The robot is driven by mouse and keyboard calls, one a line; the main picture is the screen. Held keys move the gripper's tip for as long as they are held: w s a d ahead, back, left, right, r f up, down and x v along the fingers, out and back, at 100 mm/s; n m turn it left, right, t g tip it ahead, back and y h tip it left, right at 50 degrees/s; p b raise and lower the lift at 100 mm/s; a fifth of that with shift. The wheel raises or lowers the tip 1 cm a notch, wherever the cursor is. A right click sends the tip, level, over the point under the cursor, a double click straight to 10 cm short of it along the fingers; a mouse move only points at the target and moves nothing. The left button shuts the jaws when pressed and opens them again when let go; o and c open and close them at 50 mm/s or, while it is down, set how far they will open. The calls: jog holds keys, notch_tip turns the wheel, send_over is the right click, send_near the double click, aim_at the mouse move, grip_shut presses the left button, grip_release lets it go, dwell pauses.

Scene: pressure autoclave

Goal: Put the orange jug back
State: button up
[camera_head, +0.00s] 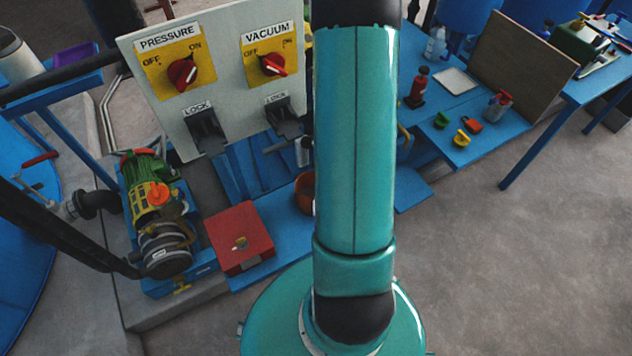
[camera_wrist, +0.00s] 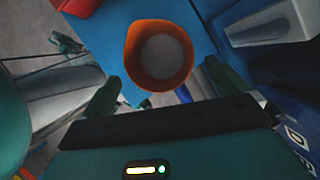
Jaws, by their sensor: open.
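The orange jug (camera_wrist: 132,66) stands upright on a blue surface (camera_wrist: 85,45), seen from above in the wrist view with its round opening facing me. In the head view only the left part of the jug (camera_head: 303,193) shows beside my arm, which hides the rest. My gripper (camera_wrist: 160,84) is open and empty. Its two dark green fingers spread on either side of the jug's near side. I cannot tell how far above the jug they are. In the head view the gripper is hidden behind my arm.
A red box (camera_head: 238,236) sits on the blue platform left of the jug. A pump with a motor (camera_head: 152,200) stands farther left. A panel with pressure and vacuum knobs (camera_head: 215,75) rises behind. A blue table (camera_head: 480,148) with small items is at right.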

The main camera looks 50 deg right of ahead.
jog(key=v, duration=0.9)
jog(key=shift+s, duration=0.1)
